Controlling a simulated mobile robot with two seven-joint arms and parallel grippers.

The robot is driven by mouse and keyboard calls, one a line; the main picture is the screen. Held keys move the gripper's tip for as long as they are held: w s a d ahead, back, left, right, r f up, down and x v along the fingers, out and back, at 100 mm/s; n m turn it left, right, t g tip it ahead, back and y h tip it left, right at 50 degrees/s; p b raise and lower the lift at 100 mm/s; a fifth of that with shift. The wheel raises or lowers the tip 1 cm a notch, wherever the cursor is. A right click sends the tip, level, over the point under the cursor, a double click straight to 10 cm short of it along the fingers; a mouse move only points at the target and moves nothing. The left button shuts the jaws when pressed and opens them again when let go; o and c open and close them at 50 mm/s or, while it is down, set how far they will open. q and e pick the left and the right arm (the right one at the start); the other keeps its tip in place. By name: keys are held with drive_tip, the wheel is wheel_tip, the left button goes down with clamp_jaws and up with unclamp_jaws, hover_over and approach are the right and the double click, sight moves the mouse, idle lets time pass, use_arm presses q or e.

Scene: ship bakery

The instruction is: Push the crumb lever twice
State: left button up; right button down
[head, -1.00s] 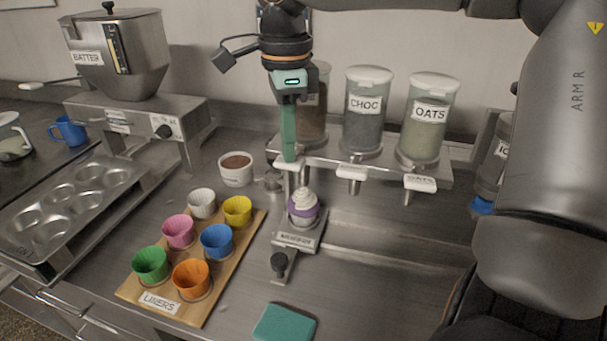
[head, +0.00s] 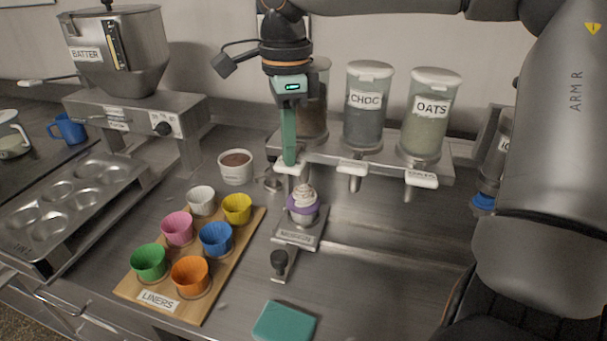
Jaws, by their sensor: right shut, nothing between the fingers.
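The crumb lever (head: 290,169) is a white paddle on the leftmost dispenser (head: 313,105), whose label is hidden behind my right gripper. My right gripper (head: 289,160) is shut and empty, pointing down, its green fingertips on or right at the top of this lever. The lever sits low relative to the neighbouring paddle. Below it, a cupcake (head: 303,194) with pale swirled frosting and a purple liner stands on a metal slide holder (head: 299,238). Its frosting shows faint brownish specks. My left gripper is not in view.
The choc dispenser (head: 369,105) and oats dispenser (head: 430,115) stand just right, with their own levers. A liner board (head: 222,275) with coloured cups is at left front, a brown-filled bowl (head: 236,167) behind it. A teal sponge (head: 284,322) lies in front. The right counter is clear.

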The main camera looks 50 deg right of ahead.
drive_tip(key=shift+r+p, duration=1.35)
drive_tip(key=shift+r, duration=0.3)
drive_tip(key=shift+f, duration=0.15)
drive_tip(key=shift+f+b, duration=1.45)
drive_tip(key=shift+f, duration=0.45)
drive_tip(key=shift+r, duration=0.1)
drive_tip(key=shift+r+p, duration=1.75)
drive_tip(key=shift+r, duration=0.15)
